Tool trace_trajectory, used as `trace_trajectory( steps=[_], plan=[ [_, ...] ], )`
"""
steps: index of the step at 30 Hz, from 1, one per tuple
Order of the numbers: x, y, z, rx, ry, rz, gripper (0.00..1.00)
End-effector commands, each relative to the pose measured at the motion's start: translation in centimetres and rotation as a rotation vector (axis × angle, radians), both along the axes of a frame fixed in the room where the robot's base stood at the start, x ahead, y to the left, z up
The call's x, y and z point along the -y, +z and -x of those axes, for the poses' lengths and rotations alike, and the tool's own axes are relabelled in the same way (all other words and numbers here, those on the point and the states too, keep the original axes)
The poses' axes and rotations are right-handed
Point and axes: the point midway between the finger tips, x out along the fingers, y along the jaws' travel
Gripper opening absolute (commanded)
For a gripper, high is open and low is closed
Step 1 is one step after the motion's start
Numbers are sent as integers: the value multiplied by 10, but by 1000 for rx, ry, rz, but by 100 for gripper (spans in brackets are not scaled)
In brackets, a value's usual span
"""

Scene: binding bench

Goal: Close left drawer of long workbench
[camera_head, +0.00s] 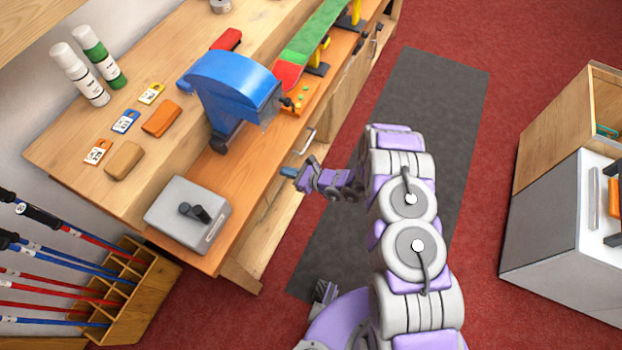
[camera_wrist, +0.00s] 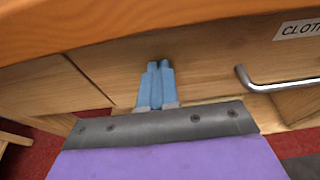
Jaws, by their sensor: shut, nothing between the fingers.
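The long workbench (camera_head: 150,215) runs from lower left to the top in the head view. Its left drawer front (camera_head: 268,212) is a wooden panel below the orange-brown top edge. A metal bar handle (camera_head: 307,141) sticks out of the front; it also shows at the right in the wrist view (camera_wrist: 275,86), under a label (camera_wrist: 300,29) starting "CLOT". My gripper (camera_head: 288,172) is shut and empty at the bench front, left of the handle. In the wrist view its blue fingertips (camera_wrist: 160,66) point at the wooden front (camera_wrist: 205,65). I cannot tell whether they touch, or any drawer gap.
A grey box-shaped device (camera_head: 180,212) and a blue machine (camera_head: 225,85) stand on the bench. A pole rack (camera_head: 140,290) stands at lower left. A cabinet (camera_head: 545,200) is at right. A dark mat (camera_head: 430,90) lies on the red floor between bench and cabinet.

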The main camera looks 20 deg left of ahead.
Motion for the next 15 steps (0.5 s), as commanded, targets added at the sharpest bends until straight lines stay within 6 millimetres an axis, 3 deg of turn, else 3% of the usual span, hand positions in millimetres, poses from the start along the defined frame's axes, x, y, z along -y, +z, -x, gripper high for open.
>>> trace_trajectory(
  steps=[6,15],
  plan=[
    [41,1,-9,-5,-10,-1,0],
    [106,23,-3,-9,-11,-6,0]
  ],
)
